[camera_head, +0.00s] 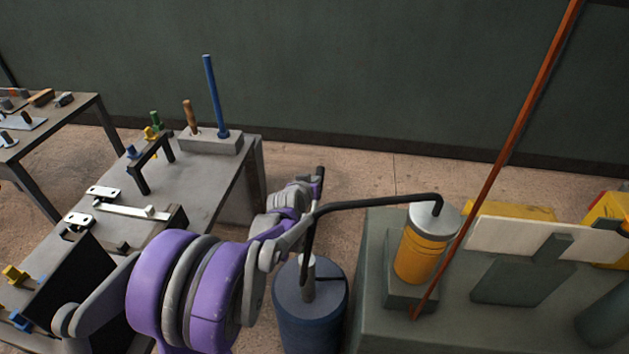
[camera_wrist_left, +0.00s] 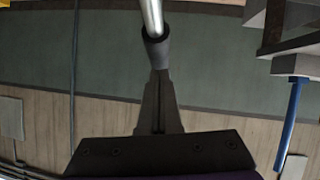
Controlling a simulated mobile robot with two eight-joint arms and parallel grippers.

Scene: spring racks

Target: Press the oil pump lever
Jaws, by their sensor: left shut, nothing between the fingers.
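The oil pump stands on a dark blue drum (camera_head: 309,318), with a grey pump stem (camera_head: 308,281) rising from its lid. A black hose (camera_head: 375,202) runs from the pump to a yellow cylinder (camera_head: 415,250). In the left wrist view the pump lever (camera_wrist_left: 152,15) is a bright metal rod ending in a dark grip (camera_wrist_left: 156,48). My left gripper (camera_head: 318,182) is above and behind the drum in the head view, largely hidden by my arm. In the left wrist view its dark fingers (camera_wrist_left: 158,78) are shut and empty, with their tips at the grip; contact is unclear. My right gripper is out of view.
A grey bench (camera_head: 205,170) with a blue upright rod (camera_head: 215,95), black bracket and small fittings stands left. A grey-green machine (camera_head: 375,270) stands close right of the drum. A long red rod (camera_head: 500,165) slants across the right side.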

